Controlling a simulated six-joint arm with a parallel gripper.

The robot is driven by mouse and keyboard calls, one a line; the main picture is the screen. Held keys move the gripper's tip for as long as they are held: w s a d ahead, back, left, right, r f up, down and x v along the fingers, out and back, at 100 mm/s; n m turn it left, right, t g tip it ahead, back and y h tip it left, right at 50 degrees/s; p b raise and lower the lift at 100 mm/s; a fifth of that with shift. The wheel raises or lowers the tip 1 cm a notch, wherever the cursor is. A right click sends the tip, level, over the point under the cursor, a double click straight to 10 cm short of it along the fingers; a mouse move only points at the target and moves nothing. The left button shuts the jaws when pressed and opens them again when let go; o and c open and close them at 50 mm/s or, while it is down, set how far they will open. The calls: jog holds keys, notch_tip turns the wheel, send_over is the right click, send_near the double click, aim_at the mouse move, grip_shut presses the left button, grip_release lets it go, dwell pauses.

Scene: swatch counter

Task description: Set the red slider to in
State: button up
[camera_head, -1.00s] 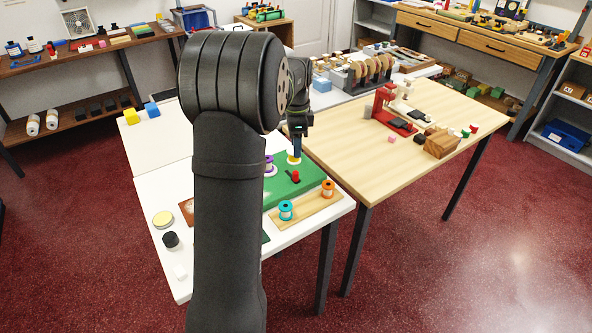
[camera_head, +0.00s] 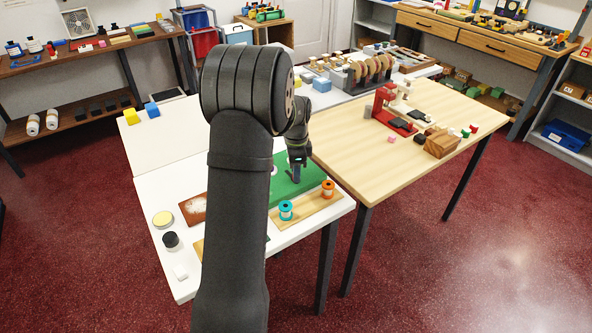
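The green board (camera_head: 284,191) lies on the white counter, partly hidden behind my arm. My gripper (camera_head: 296,176) points down low over the middle of the board, where the red slider knob showed a second ago. The red slider is now hidden behind the gripper, so its position in its slot does not show. I cannot tell whether the gripper touches the knob or whether its fingers are open or shut.
A wooden strip with a teal spool (camera_head: 286,209) and an orange spool (camera_head: 327,188) lies along the board's front edge. A brown tile (camera_head: 195,208), a yellow-topped round tin (camera_head: 163,219) and a black-capped jar (camera_head: 171,240) stand at left. The white counter (camera_head: 160,150) at the back is mostly clear.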

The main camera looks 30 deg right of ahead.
grip_shut()
jog(key=shift+w, duration=2.2)
jog(key=shift+o, duration=2)
grip_release()
jog(key=shift+w, duration=0.1)
jog(key=shift+r, duration=0.1)
notch_tip(320, 180, up, 17)
